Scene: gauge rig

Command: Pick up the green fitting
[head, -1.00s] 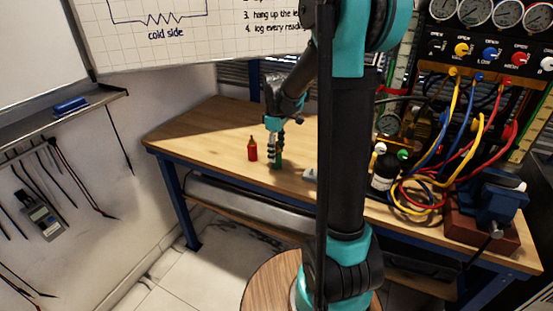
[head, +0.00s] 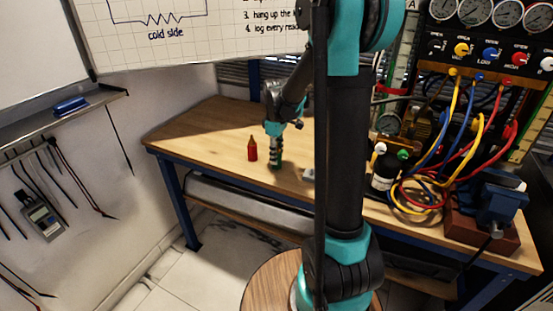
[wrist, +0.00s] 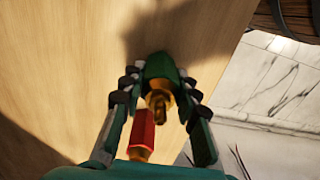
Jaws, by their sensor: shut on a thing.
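The green fitting (wrist: 160,68) has a rounded green body and a brass stem. My gripper (wrist: 161,88) has its fingers closed on either side of it in the wrist view. In the head view my gripper (head: 275,155) points down at the bench top near its front left edge. Only a little green of the fitting (head: 277,164) shows there, low between the fingers. I cannot tell whether the fitting touches the bench.
A small pale object (head: 309,174) lies to the right.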

